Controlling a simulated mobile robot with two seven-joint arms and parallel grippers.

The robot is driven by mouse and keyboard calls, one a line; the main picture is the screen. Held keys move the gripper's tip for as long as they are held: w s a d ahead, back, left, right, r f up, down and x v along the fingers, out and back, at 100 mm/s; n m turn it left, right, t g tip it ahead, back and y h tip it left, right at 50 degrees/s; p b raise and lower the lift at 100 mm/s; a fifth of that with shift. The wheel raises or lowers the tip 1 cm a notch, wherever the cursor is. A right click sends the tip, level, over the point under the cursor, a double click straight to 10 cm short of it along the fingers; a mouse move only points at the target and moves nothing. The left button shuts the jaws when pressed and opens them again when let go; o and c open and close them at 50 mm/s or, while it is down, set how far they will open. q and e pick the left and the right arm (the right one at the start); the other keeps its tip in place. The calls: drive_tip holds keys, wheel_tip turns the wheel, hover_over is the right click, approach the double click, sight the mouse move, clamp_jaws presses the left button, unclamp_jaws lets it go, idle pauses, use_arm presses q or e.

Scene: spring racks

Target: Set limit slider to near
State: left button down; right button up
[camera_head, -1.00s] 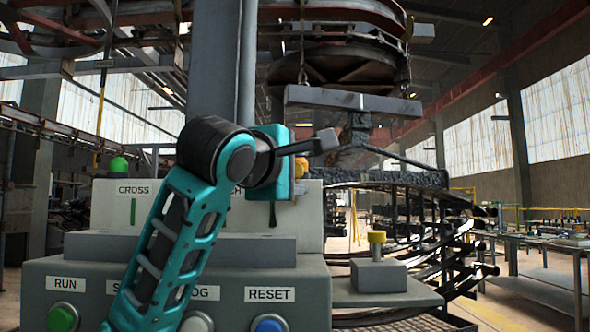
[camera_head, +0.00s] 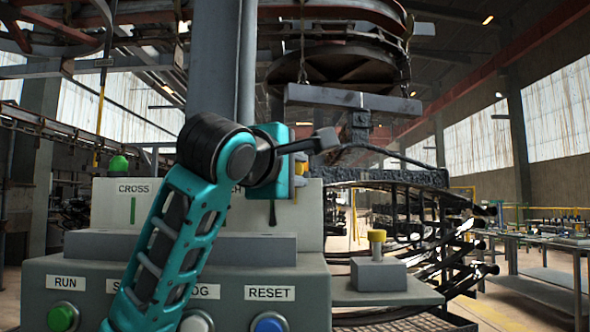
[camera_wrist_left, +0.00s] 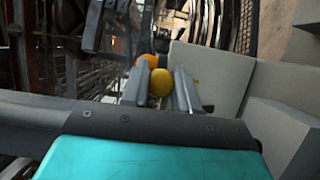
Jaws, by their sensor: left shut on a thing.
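My left arm crosses in front of the grey control panel (camera_head: 80,213) in the head view. In the left wrist view my left gripper (camera_wrist_left: 161,72) is shut on a yellow knob (camera_wrist_left: 160,84), with one grey finger on each side. An orange round piece (camera_wrist_left: 148,60) sits just beyond the knob. No label for the limit slider is readable, and I cannot tell its position.
The panel has CROSS and RESET (camera_head: 270,293) labels and a blue button (camera_head: 268,323). A green lamp (camera_head: 119,164) stands on its top left. Right of it, another yellow knob (camera_head: 377,237) stands on a grey block (camera_head: 378,274). Dark springs hang behind.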

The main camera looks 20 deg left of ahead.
use_arm(q)
drive_tip(key=shift+s+a, duration=0.2)
drive_tip(key=shift+a, duration=0.5)
drive_tip(key=shift+s+a, duration=0.15)
drive_tip(key=shift+a, duration=0.5)
drive_tip(key=c, duration=0.9)
unclamp_jaws()
drive_tip(key=shift+a, duration=0.15)
drive_tip(key=shift+s, duration=0.1)
drive_tip(key=s, duration=0.4)
drive_tip(key=s+a, duration=0.1)
drive_tip(key=s, duration=0.7)
drive_tip(key=shift+s+a+b, duration=0.15)
drive_tip(key=shift+s+b, duration=0.2)
drive_tip(key=shift+s, duration=0.05)
